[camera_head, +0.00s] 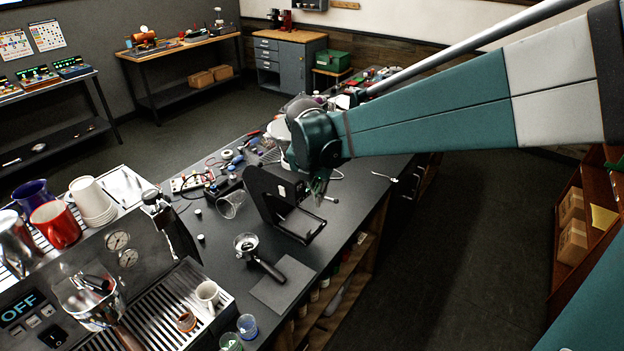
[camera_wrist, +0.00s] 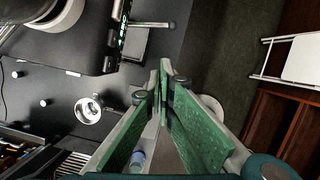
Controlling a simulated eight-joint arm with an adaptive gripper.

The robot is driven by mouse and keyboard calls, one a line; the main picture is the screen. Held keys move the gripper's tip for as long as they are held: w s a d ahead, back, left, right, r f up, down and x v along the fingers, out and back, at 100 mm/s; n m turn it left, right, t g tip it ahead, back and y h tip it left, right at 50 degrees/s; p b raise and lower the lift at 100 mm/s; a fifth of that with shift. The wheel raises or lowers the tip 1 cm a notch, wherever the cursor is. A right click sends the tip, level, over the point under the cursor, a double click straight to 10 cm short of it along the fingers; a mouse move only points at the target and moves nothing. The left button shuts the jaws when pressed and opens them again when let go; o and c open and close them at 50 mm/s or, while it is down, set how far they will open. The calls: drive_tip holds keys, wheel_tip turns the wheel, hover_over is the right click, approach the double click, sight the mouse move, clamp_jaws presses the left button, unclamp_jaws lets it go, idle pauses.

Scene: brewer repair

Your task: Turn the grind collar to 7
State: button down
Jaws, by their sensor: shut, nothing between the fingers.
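The black grinder (camera_head: 268,190) stands on the dark counter, partly behind my gripper (camera_head: 320,188) in the head view. In the wrist view the grinder body (camera_wrist: 75,42) fills the upper left, with a small green-lit display (camera_wrist: 122,28) on its edge. A pale round part (camera_wrist: 66,18), which looks like the collar, is cut off by the top edge; no number on it is readable. My gripper (camera_wrist: 164,76) has its green fingers meeting at the tips, shut and empty. It is beside the grinder, apart from the pale round part.
A short metal rod (camera_wrist: 150,24) sticks out from the grinder's side near my fingers. A portafilter (camera_head: 248,245) and grey mat (camera_head: 282,284) lie in front. The espresso machine (camera_head: 150,285) stands left. Floor to the right is open.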

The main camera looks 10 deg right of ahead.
drive_tip(key=w+d+f, duration=0.3)
drive_tip(key=w+f, duration=0.2)
drive_tip(key=f, duration=0.3)
drive_tip(key=shift+w+d+f, duration=0.15)
drive_tip(key=shift+d+f, duration=0.05)
idle(0.3)
drive_tip(key=shift+w+d, duration=0.1)
drive_tip(key=shift+w+d+b, duration=0.55)
drive_tip(key=shift+w+d, duration=0.25)
drive_tip(key=shift+d, duration=0.05)
drive_tip(key=shift+s, duration=0.15)
